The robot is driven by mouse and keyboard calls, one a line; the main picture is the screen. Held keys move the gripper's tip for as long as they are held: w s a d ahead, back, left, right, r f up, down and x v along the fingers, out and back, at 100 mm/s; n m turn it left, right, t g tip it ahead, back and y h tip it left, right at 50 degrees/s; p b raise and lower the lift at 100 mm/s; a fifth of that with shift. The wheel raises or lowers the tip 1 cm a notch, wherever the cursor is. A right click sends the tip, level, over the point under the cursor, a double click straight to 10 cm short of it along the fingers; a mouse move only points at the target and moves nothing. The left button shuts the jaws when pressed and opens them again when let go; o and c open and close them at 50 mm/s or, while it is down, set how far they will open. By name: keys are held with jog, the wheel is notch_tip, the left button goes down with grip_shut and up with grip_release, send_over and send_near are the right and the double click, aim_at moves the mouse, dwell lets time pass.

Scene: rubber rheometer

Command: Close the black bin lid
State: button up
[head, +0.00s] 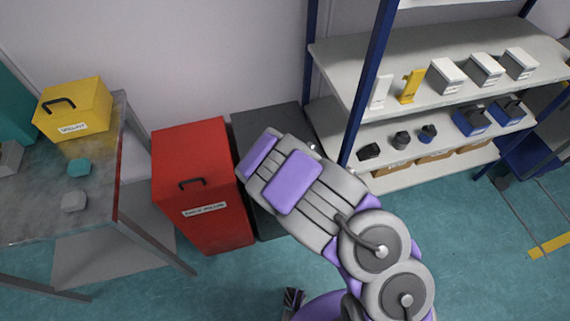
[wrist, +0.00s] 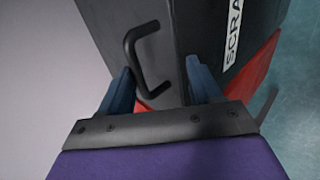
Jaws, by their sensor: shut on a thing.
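The black bin (head: 272,228) stands right of the red bin, with its dark grey lid (head: 268,121) partly behind my arm in the head view. In the wrist view the lid (wrist: 100,30) fills the middle and carries a black bar handle (wrist: 131,45). A white label reading "SCRA" (wrist: 233,30) is on the adjoining dark face. My gripper (wrist: 160,85) has its blue fingers at the lid, one beside the handle and one near the lid's edge. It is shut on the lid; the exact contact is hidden. The fingers are hidden in the head view.
The red bin (head: 195,165) with its handle stands close on the left. A table (head: 30,205) with a yellow box (head: 73,108) is farther left. A shelf rack (head: 420,130) with small boxes stands right.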

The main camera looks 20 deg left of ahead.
jog(key=shift+d, duration=0.2)
dwell(0.6)
jog(key=p+v, duration=1.7)
jog(key=p, duration=0.4)
jog(key=shift+a+r, duration=0.2)
jog(key=shift+w, duration=0.1)
dwell(0.5)
